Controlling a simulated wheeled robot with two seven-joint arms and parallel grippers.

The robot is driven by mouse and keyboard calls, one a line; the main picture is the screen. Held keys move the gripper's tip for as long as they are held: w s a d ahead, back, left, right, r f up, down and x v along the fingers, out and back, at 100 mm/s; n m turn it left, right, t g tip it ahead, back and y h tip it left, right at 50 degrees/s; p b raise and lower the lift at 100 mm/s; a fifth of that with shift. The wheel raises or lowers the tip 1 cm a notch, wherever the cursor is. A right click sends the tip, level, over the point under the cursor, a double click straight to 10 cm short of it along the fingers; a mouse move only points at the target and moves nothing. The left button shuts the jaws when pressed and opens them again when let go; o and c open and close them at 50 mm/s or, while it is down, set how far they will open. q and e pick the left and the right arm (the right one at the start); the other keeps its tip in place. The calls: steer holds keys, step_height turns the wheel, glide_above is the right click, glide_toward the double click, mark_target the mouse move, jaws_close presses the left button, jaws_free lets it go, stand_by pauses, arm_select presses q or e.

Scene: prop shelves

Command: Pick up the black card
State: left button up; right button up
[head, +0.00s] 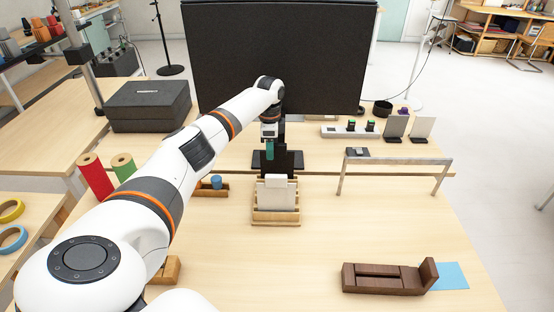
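My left arm reaches from the lower left to the middle of the table. Its gripper (269,148) points down above and just behind a wooden card holder (276,218), with a dark teal part at its tip. Whether its fingers are open or shut is too small to tell. Pale grey and white cards (276,196) stand in the holder. A tall black shape (281,162) shows right behind them, below the gripper; I cannot tell whether it is the black card or part of the screen's stand. My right gripper is not in view.
A large black screen (280,55) stands behind the gripper. A dark grey panel (395,126) and a white panel (422,128) stand at the back right. A low metal rail (397,161) and a brown wooden block (382,279) are on the right. The front middle table is clear.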

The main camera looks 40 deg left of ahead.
arm_select(q)
steer(key=shift+w+f, duration=0.1)
steer(key=shift+f, duration=0.55)
jaws_close()
steer(key=shift+r, duration=0.1)
